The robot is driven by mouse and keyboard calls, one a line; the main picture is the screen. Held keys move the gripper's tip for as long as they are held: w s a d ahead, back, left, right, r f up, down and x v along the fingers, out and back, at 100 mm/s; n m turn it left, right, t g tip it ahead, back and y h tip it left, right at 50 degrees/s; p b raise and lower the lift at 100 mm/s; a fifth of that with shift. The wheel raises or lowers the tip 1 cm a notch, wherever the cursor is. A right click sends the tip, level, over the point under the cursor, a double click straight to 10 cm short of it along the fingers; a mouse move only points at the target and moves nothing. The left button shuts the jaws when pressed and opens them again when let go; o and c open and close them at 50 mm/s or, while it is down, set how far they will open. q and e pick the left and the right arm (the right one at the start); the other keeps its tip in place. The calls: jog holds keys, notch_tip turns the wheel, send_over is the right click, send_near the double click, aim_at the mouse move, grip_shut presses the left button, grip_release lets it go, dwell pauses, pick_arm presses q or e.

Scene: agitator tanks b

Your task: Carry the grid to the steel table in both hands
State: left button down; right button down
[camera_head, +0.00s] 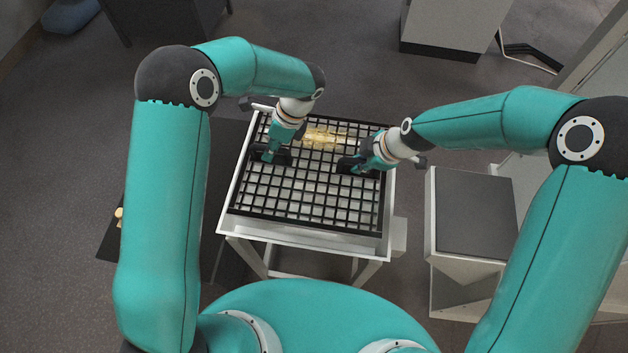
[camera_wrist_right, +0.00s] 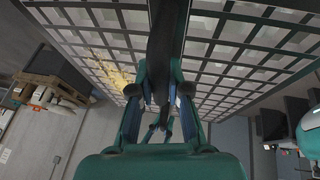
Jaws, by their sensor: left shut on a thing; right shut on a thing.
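The grid (camera_head: 312,190) is a black rectangular lattice with pale squares showing between its bars. In the head view it lies level over a white-rimmed stand (camera_head: 310,240) with legs; whether it rests on it or is held just above, I cannot tell. My left gripper (camera_head: 269,157) is shut on the grid's left part and my right gripper (camera_head: 350,166) on its right part. In the right wrist view the grid (camera_wrist_right: 215,45) fills the top, and my right gripper (camera_wrist_right: 160,95) is against it. The steel table is not surely identifiable.
A yellow patch (camera_head: 325,137) shows at the grid's far side. A dark-topped white cabinet (camera_head: 474,216) stands to the right. A grey-topped unit (camera_head: 447,30) stands at the back. A dark mat or low surface (camera_head: 225,185) lies left of the stand. Floor behind the stand is open.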

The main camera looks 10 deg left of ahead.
aim_at(262, 175)
pick_arm(q)
jog(key=shift+s, duration=0.1)
pick_arm(e)
jog(key=shift+s, duration=0.1)
dwell(0.3)
